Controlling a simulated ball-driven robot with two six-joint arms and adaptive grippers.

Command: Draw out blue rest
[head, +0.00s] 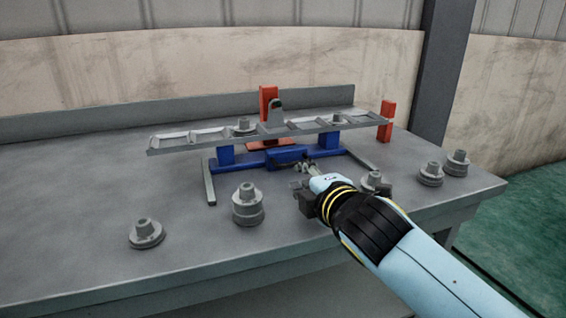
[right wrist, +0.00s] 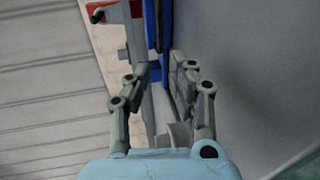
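The blue rest (head: 226,154) stands on the bench under a long grey beam (head: 347,126). It has a low crossbar with a thicker middle block, two blocks under the beam, and grey rails at its ends. My right gripper (head: 308,167) is at the front of the middle block, hiding part of it. In the right wrist view my gripper (right wrist: 160,68) has its fingers apart, with blue (right wrist: 166,22) and grey parts beyond and between the tips. I cannot tell whether they touch the rest. My left gripper does not show.
Grey stepped weights (head: 147,234) stand along the bench front, including a stacked one (head: 247,205) left of my right arm and others (head: 431,174) to its right. A red post (head: 387,121) stands by the beam's right end. The bench's left side is clear.

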